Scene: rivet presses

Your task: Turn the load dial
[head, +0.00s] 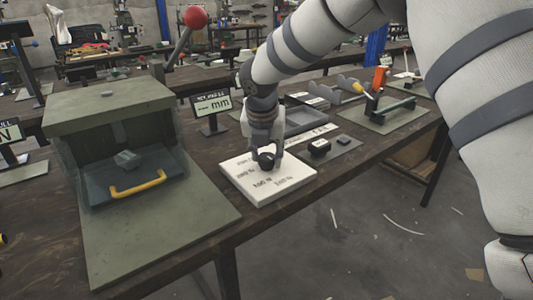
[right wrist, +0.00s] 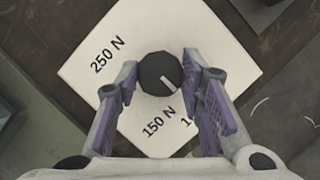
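The load dial is a round black knob (head: 266,161) on a white square plate (head: 262,201) near the front edge of the bench. In the right wrist view the dial (right wrist: 160,72) has a pale pointer line toward the lower right. The plate there (right wrist: 190,25) reads 250 N at upper left and 150 N below; another label is partly hidden by a finger. My right gripper (right wrist: 158,75) is over the plate, with its purple-padded fingers on either side of the dial. They look open, with a narrow gap at the left; contact at the right is unclear. My left gripper is out of view.
A green press box (head: 110,110) with a yellow handle (head: 138,184) and a red-knobbed lever (head: 195,17) stands left of the plate. A mm display (head: 212,104) stands behind it. A small black block (head: 319,147) sits to the right. A fixture (head: 390,107) is farther right.

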